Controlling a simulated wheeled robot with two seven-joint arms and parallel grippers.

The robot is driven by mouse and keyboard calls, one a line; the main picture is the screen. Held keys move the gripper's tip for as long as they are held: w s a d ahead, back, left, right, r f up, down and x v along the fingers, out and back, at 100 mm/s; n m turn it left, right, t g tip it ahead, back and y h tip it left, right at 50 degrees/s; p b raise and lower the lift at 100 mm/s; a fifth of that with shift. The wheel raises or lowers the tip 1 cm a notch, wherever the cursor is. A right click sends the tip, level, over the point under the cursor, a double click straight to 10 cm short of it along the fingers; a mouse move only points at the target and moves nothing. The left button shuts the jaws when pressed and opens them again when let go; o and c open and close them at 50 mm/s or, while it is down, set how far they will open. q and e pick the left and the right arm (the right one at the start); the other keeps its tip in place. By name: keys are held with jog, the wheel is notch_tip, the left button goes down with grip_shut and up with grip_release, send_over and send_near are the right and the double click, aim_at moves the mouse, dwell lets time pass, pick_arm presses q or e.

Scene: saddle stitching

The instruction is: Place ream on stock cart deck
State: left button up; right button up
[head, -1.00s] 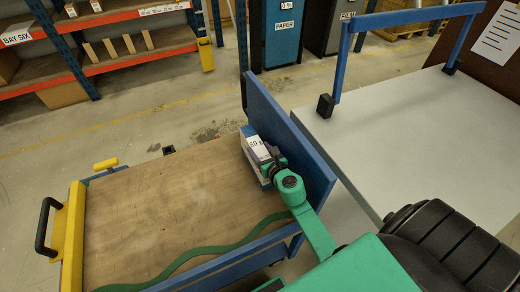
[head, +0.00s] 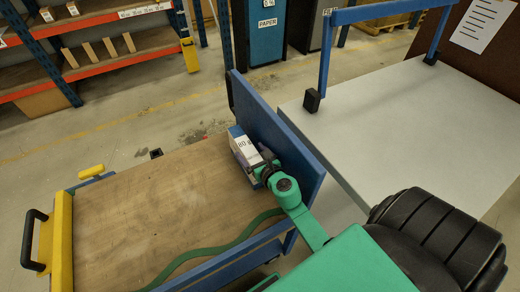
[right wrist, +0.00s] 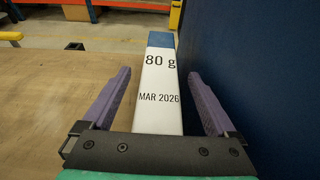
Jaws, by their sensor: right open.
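The ream (head: 243,150) is a white block with a blue end, marked "80 g". It rests on the wooden deck of the stock cart (head: 150,200), close beside the blue end panel (head: 275,130). In the right wrist view the ream (right wrist: 158,85) also shows "MAR 2026". My right gripper (head: 262,168) is at the near end of the ream. In the right wrist view its purple fingers (right wrist: 158,100) stand open on either side of the ream, with gaps visible. My left gripper is not in view.
A green strap (head: 220,248) lies wavy along the deck's near side. A yellow end with a black handle (head: 33,240) is at the cart's left. A grey table (head: 400,120) with a blue frame stands right of the panel. Most of the deck is bare.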

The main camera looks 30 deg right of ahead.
jog(key=b+v, duration=0.1)
jog(key=v, duration=0.9)
jog(key=shift+w, duration=0.1)
